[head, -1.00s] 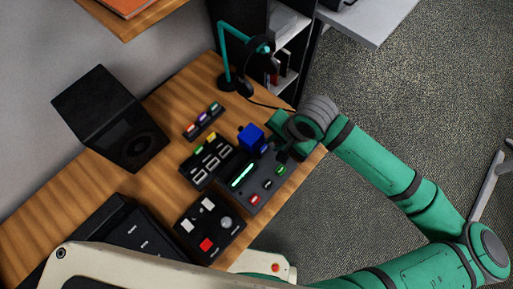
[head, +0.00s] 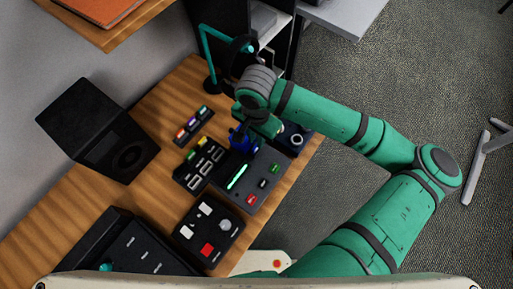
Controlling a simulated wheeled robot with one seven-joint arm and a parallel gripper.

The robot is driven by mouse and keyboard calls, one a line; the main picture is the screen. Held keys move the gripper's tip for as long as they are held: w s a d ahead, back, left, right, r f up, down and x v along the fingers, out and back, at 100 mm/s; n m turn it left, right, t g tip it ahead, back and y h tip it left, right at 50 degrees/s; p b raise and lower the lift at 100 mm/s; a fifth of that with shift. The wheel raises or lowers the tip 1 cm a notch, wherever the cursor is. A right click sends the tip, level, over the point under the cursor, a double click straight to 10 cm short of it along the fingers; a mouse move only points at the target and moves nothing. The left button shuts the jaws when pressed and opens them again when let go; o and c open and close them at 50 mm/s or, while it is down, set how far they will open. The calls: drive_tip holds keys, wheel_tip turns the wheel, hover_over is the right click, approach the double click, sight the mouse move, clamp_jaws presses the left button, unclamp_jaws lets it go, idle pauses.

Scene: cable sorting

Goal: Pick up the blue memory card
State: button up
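A blue, blocky object (head: 238,143) stands at the back edge of the dark panel with a glowing green bar (head: 237,178). My gripper (head: 247,132) is right over and against this blue object, pointing down, and covers part of it. I cannot tell whether the fingers are around it or only beside it, nor whether they are open or shut. A separate flat blue card cannot be clearly made out from here; the area under my gripper is hidden.
A slotted box (head: 197,178), a rack of small coloured pieces (head: 193,126) and a button panel (head: 182,237) stand close by. A black speaker (head: 82,150) is at left, a teal lamp (head: 205,45) behind. A small dark box (head: 303,130) sits right of my gripper.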

sight(256, 149)
wheel_tip(256, 149, down, 5)
drive_tip(key=shift+a+r, duration=0.1)
drive_tip(key=shift+a, duration=0.05)
drive_tip(key=shift+c, duration=0.7)
clamp_jaws()
drive_tip(key=shift+r, duration=0.1)
